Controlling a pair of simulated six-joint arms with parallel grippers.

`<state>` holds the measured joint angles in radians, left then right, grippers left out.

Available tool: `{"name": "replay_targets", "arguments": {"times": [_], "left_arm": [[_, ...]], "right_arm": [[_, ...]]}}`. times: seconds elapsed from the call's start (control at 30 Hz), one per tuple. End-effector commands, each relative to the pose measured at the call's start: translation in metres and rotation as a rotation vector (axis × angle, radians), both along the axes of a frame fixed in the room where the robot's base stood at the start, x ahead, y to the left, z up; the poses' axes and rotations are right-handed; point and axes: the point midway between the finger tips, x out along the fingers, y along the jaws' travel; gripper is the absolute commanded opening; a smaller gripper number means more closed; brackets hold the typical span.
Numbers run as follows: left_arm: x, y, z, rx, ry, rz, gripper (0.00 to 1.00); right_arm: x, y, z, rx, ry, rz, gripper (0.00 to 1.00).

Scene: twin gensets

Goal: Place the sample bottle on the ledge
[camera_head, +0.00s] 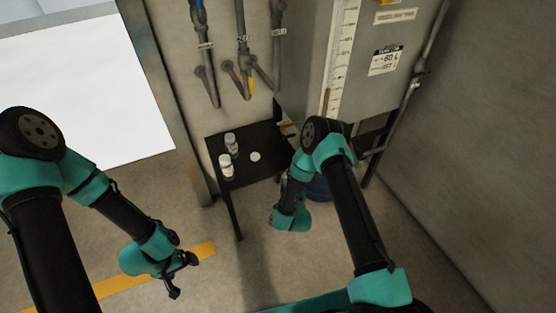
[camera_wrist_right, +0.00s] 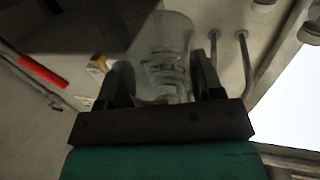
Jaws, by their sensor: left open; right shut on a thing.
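A clear glass sample bottle (camera_wrist_right: 165,60) with dark printed marks is between the fingers of my right gripper (camera_wrist_right: 160,85) in the right wrist view. The gripper is shut on it. In the head view my right arm hides this gripper and the held bottle. A dark ledge (camera_head: 246,180) on thin legs stands against the wall in the head view, left of my right arm. My left gripper (camera_head: 180,274) is open and empty, low over the floor, in front of the ledge and to its left.
Two small bottles, one farther back (camera_head: 231,143) and one nearer (camera_head: 226,166), stand on the ledge's left part. A pale round disc (camera_head: 255,156) lies beside them. Pipes (camera_head: 243,60) hang above. A grey tank (camera_head: 350,60) and a blue container (camera_head: 318,188) are right of the ledge.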

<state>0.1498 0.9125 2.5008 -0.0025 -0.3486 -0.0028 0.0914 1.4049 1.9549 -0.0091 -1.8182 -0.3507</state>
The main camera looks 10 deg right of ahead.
Motion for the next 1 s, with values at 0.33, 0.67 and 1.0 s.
{"name": "replay_targets", "arguments": {"times": [0.33,0.67,1.0], "left_arm": [[0.000,0.000,0.000,0.000,0.000,0.000,0.91],[0.000,0.000,0.000,0.000,0.000,0.000,0.91],[0.000,0.000,0.000,0.000,0.000,0.000,0.91]], "right_arm": [[0.033,-0.002,0.001,0.000,-0.004,0.001,0.34],[0.101,-0.008,0.001,0.000,-0.003,0.001,0.34],[0.143,-0.011,0.000,0.000,0.000,0.003,0.34]]}}
